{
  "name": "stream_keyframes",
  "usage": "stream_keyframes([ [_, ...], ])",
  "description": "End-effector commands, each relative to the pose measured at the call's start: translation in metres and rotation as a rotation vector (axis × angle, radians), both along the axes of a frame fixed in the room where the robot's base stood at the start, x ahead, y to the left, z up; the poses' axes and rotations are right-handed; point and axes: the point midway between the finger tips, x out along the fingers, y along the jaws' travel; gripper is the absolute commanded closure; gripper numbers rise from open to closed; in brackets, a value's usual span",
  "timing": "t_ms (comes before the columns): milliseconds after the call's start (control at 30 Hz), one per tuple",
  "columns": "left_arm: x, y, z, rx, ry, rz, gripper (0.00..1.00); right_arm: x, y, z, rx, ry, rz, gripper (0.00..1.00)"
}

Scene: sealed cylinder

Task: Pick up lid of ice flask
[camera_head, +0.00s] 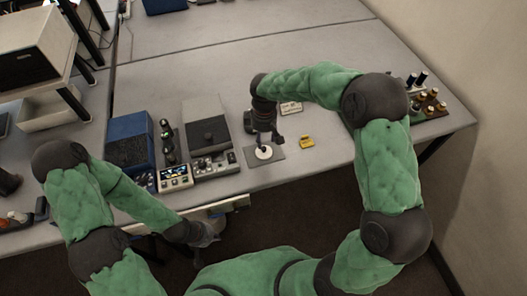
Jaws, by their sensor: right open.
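A small white round piece (263,153), which may be the lid of the ice flask, sits on a grey square plate (279,153) near the table's front edge. My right gripper (265,140) points down just above it and is open. It covers part of the white piece, and I cannot tell whether they touch. No flask body can be made out clearly; a dark object stands partly hidden behind the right gripper. My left gripper (207,236) hangs low in front of the table edge, too small and dark to tell its fingers.
Blue (130,150) and grey (207,127) devices stand left of the plate. A small yellow object (307,142) lies to its right, with a white label card (291,108) behind. A rack of vials (427,103) is at the far right. The table (330,165) is clear between.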

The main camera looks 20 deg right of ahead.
Motion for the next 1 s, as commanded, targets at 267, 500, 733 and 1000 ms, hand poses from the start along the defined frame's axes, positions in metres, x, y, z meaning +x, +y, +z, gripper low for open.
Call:
stream_keyframes([
  [267, 0.0, 0.0, -0.005, 0.0, 0.0, 0.0, 1.0, -0.002, 0.001, -0.025, -0.001, 0.001, 0.002, 0.54],
  [500, 0.0, 0.0, -0.01, 0.0, 0.0, 0.0, 1.0, -0.003, 0.002, -0.052, 0.0, -0.001, -0.001, 0.54],
  [733, 0.0, 0.0, -0.009, 0.0, 0.0, 0.0, 1.0, -0.002, 0.002, -0.053, 0.001, -0.002, 0.0, 0.56],
  [1000, 0.0, 0.0, -0.009, 0.0, 0.0, 0.0, 1.0, -0.003, 0.002, -0.053, 0.0, -0.001, 0.0, 1.0],
])
